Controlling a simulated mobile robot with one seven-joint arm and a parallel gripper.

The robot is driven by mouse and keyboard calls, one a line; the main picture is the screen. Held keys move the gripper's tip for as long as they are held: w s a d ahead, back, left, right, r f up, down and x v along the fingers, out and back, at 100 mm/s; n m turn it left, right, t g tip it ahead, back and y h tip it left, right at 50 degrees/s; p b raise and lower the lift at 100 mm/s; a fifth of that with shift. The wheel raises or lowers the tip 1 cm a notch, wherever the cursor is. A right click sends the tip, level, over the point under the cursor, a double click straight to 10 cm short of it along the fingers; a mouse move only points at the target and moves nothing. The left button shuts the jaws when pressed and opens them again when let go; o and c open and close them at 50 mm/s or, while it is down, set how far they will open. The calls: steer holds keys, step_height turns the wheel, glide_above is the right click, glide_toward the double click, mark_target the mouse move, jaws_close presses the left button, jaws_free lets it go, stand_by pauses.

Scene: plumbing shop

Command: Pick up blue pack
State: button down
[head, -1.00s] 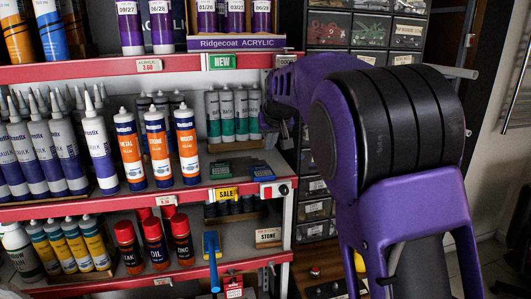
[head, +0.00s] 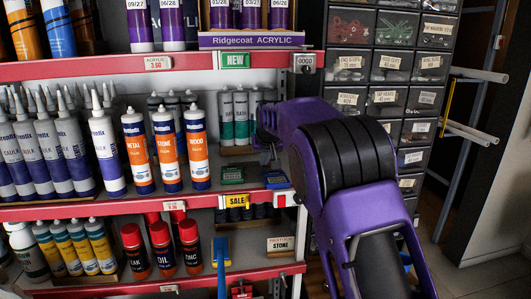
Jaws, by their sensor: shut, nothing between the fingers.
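The blue pack (head: 277,180) is a small flat blue item lying near the front right end of the middle shelf (head: 130,207). Its front edge is by the red shelf lip, above a small white and red label. My gripper (head: 273,160) is small and dark at the end of my purple arm. It points down just above and slightly behind the blue pack, apart from it as far as I can see. It is shut and empty. My arm hides part of the shelf's right end.
A green pack (head: 232,175) lies just left of the blue pack. Green-banded tubes (head: 240,118) stand behind it, and orange cartridges (head: 167,150) stand further left. The upper shelf edge (head: 130,67) runs above. Part drawers (head: 388,66) stand to the right.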

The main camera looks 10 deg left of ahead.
mark_target(268, 174)
steer(key=shift+s+d+r, duration=0.1)
steer(key=shift+s+d, duration=0.15)
steer(key=shift+s, duration=0.7)
steer(key=shift+s+d+r, duration=0.1)
steer(key=shift+s+d, duration=0.15)
steer(key=shift+s, duration=0.65)
steer(key=shift+f+b, duration=0.1)
steer(key=shift+b, duration=0.2)
steer(key=shift+s+f+b, duration=0.1)
steer(key=shift+s+b, duration=0.2)
steer(key=shift+s, duration=0.05)
steer(key=s+b, duration=0.1)
steer(key=s, duration=0.1)
steer(key=s+d+b, duration=0.1)
steer(key=s, duration=0.1)
steer(key=shift+s, duration=0.1)
steer(key=shift+r, duration=0.2)
